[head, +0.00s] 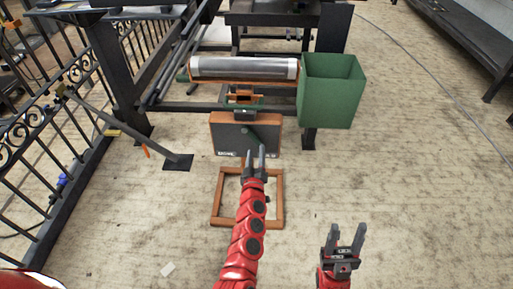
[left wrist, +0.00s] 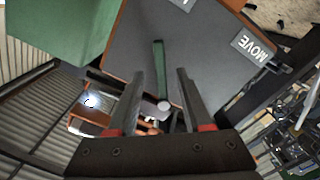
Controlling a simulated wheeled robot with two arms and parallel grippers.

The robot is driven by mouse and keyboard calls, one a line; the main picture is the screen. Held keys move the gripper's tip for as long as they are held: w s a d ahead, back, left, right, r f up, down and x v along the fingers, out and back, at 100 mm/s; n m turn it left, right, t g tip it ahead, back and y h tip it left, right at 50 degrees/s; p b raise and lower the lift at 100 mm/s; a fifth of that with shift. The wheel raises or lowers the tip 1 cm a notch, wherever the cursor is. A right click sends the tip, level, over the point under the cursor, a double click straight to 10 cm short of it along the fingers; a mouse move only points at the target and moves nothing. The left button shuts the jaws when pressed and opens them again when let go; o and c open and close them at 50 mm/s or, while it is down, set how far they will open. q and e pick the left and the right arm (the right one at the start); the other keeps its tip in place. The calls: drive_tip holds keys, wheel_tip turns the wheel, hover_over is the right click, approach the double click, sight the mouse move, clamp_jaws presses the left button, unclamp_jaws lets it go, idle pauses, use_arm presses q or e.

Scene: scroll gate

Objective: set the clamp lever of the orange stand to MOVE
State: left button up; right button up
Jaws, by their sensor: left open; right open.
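The orange stand has a dark panel (head: 228,134) with an orange border, at the centre of the head view. A green clamp lever (head: 252,132) lies slanted across the panel. In the left wrist view the lever (left wrist: 159,70) is a straight bar, its far end away from the MOVE label (left wrist: 253,46). A second label (left wrist: 182,4) is cut off at the top edge. My left gripper (head: 256,153) is open in front of the panel; in the wrist view the lever appears between its fingers, and contact cannot be told. My right gripper (head: 346,237) is open and empty, lower right.
A green bin (head: 332,90) stands right of the stand. A grey roller (head: 243,68) lies above the panel. The stand's orange base frame (head: 217,198) is on the floor. A black railing (head: 85,120) is at the left. Floor at the right is mostly clear.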

sight(256, 143)
use_arm(q)
drive_tip(key=w, duration=0.3)
drive_tip(key=shift+w+f+b, duration=0.1)
drive_tip(key=shift+w+b, duration=0.2)
drive_tip(key=shift+b, duration=0.1)
drive_tip(key=shift+w, duration=0.45)
clamp_jaws()
idle(0.8)
